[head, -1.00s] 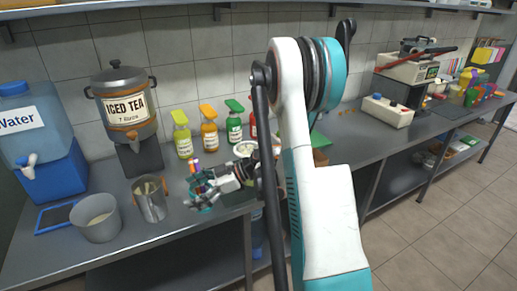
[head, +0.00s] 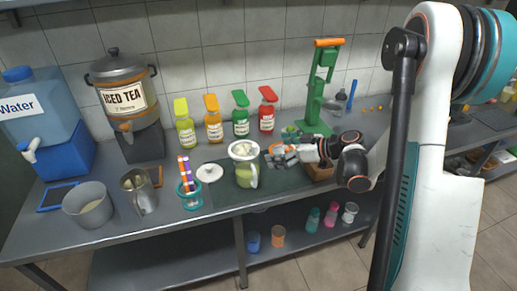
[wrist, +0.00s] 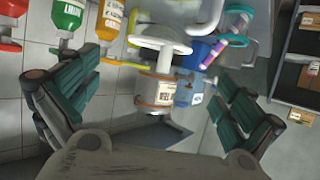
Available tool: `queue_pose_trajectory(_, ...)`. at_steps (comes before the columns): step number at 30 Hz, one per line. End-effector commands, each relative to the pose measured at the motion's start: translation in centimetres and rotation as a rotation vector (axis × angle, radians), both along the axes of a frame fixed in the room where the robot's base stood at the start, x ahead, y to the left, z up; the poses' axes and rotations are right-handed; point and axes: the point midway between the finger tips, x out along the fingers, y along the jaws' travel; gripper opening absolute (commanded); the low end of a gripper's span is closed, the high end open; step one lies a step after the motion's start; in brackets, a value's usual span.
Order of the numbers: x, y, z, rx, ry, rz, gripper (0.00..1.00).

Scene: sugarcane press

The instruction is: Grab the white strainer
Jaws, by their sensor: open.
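A white round piece with a raised rim, which looks like the strainer (head: 243,149), sits on top of a pale green jug (head: 246,176) on the dark mat. My gripper (head: 276,155) is just right of the jug's top, pointing left. In the wrist view my gripper (wrist: 155,100) has its green-padded fingers wide apart with nothing between them. The jug is partly cut off at the top there.
A cup of coloured straws (head: 190,196), a metal pitcher (head: 139,192) and a grey bucket (head: 90,205) stand to the left. Several syrup bottles (head: 240,118) line the wall. A green press (head: 319,92) stands behind my gripper.

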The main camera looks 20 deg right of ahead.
Motion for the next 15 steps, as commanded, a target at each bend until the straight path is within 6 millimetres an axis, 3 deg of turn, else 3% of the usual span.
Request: queue_pose_trajectory(15,5.0,5.3,-3.2,0.001,0.002,0.002,1.00)
